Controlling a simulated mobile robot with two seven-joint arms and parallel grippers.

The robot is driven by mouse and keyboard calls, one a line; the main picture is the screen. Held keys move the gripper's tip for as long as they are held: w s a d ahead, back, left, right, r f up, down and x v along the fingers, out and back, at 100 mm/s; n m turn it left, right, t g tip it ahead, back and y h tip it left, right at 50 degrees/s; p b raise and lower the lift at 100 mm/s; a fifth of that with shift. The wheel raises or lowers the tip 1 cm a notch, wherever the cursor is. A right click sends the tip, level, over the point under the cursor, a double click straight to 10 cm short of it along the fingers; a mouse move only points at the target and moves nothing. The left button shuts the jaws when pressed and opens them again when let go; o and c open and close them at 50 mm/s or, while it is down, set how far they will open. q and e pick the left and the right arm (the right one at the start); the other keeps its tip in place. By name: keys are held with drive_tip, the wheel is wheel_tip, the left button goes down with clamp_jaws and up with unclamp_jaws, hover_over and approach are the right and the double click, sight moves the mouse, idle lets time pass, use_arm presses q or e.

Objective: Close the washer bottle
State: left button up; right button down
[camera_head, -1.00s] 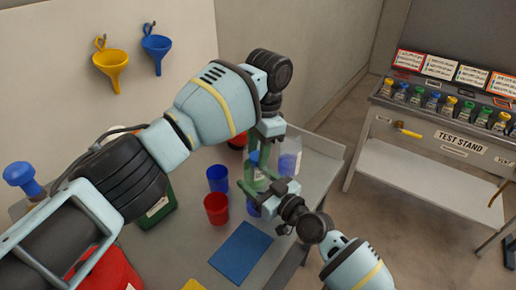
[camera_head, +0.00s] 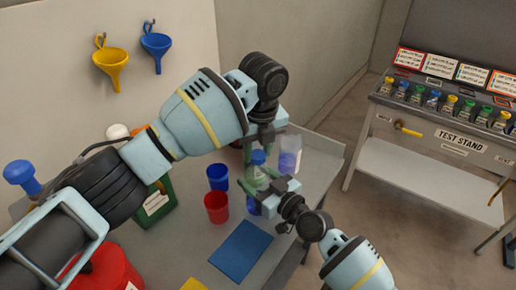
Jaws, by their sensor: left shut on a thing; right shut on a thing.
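The washer bottle (camera_head: 255,179) is a small translucent bottle with blue at its lower part, on the grey bench. Its middle is partly hidden by my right gripper (camera_head: 264,190), which comes in from the lower right and is shut on it. A blue cap (camera_head: 258,157) is at the top of the bottle. My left gripper (camera_head: 261,146) reaches down from above and is shut on the cap, its fingers partly hidden by the wrist. I cannot tell whether the cap is seated.
A clear container with blue liquid (camera_head: 288,160) stands close behind, to the right. A blue cup (camera_head: 217,177) and a red cup (camera_head: 216,207) stand left of the bottle. A blue mat (camera_head: 241,252) lies in front. A green canister (camera_head: 154,205) is beneath my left arm.

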use_arm(q)
drive_tip(key=m, duration=0.6)
drive_tip(key=shift+m+h, duration=0.3)
drive_tip(key=shift+h, duration=0.1)
drive_tip(key=m, duration=0.6)
drive_tip(key=shift+m+h, duration=0.3)
drive_tip(key=shift+h, duration=0.1)
drive_tip(key=o, duration=1)
drive_tip(key=shift+a, duration=0.1)
drive_tip(key=shift+r, duration=2.25)
